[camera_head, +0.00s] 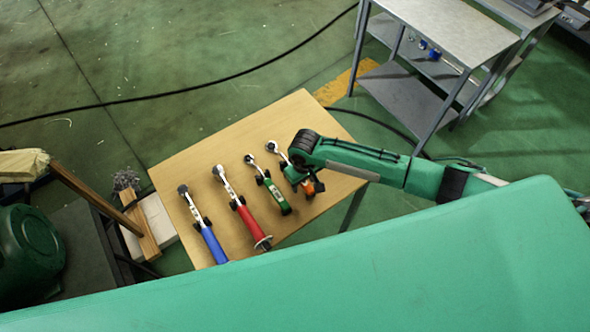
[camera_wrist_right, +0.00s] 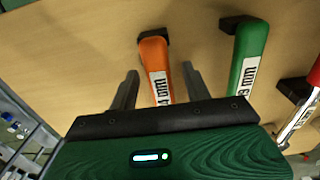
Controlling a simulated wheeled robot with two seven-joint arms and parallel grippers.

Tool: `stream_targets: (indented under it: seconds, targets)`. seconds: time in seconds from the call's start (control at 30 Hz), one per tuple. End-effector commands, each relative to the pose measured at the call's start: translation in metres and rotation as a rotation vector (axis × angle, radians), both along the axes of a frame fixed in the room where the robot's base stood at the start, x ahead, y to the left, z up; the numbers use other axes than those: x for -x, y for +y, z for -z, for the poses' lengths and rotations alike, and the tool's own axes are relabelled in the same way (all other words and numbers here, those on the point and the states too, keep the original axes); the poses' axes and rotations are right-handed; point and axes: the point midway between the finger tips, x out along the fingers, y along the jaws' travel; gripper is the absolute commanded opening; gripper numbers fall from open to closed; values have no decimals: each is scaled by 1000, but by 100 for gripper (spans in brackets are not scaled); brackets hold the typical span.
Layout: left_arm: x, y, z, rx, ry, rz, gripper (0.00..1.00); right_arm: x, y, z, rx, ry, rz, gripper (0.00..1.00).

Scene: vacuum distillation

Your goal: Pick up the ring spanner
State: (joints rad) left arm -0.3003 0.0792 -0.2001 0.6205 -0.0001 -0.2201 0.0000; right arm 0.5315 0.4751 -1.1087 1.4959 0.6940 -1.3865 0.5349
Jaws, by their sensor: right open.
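Several hand tools with round heads and coloured handles lie side by side on a wooden table (camera_head: 170,165); which one is called the ring spanner is not certain. The orange-handled tool (camera_head: 272,148) is the rightmost in the head view, its handle partly hidden by my right gripper (camera_head: 308,187). In the right wrist view the fingers of my right gripper (camera_wrist_right: 160,70) are open, and the orange handle (camera_wrist_right: 155,55) with its white "mm" label lies between them, not visibly gripped. The green-handled tool (camera_head: 274,194) lies beside it, also in the wrist view (camera_wrist_right: 246,55). My left gripper is not in view.
A red-handled tool (camera_head: 250,222) and a blue-handled tool (camera_head: 212,242) lie farther left. Small black supports sit under the tools. A grey metal side table (camera_head: 455,28) stands at the upper right. The table's upper left is bare.

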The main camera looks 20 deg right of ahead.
Motion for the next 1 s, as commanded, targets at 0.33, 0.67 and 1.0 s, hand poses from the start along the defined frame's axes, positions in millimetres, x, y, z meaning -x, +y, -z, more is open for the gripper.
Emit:
stream_targets:
  seconds: [0.33,0.67,1.0]
  targets:
    - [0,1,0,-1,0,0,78,0,0,2,0,0,-1,29]
    - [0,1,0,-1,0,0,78,0,0,2,0,0,0,0]
    - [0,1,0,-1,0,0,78,0,0,1,0,-1,0,0]
